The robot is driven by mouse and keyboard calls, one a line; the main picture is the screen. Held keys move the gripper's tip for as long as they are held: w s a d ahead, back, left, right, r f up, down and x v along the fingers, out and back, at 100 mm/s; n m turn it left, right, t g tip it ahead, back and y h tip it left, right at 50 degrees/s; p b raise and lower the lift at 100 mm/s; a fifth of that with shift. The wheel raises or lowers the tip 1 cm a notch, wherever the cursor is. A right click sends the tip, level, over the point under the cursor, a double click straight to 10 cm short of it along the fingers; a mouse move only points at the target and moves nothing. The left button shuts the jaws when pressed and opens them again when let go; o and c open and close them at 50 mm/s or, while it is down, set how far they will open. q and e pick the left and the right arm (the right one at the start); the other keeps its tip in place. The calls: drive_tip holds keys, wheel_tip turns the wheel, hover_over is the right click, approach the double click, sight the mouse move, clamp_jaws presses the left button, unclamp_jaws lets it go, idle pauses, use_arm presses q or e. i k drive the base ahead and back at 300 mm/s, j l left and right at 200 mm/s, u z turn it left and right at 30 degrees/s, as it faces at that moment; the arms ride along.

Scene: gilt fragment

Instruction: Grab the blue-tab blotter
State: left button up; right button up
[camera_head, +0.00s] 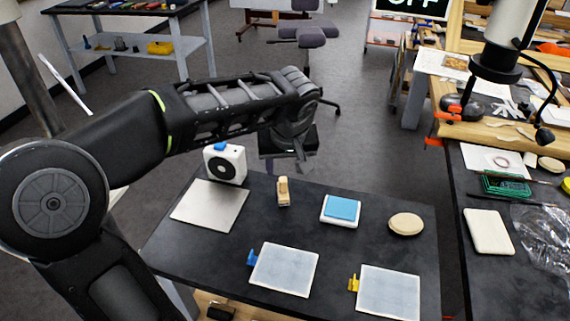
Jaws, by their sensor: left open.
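The blue-tab blotter (285,270) is a pale grey-blue square pad with a white border and a blue tab on its left side. It lies flat at the front middle of the dark table. A similar yellow-tab blotter (389,292) lies to its right. My left gripper (302,164) is open and hangs above the table's far edge, behind and apart from the blue-tab blotter. Its fingers look dark and partly blurred against the floor. My right gripper is not in view.
On the dark table (205,262) are a white square plate (209,205), a white device (225,163), a small wooden block (284,191), a blue-topped pad (341,209) and a beige oval (406,224). A cluttered bench (480,283) stands at right.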

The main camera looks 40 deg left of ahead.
sight(287, 270)
drive_tip(key=k+l, duration=0.3)
drive_tip(key=k, duration=0.15)
drive_tip(key=k+l, duration=0.3)
drive_tip(key=k, duration=0.15)
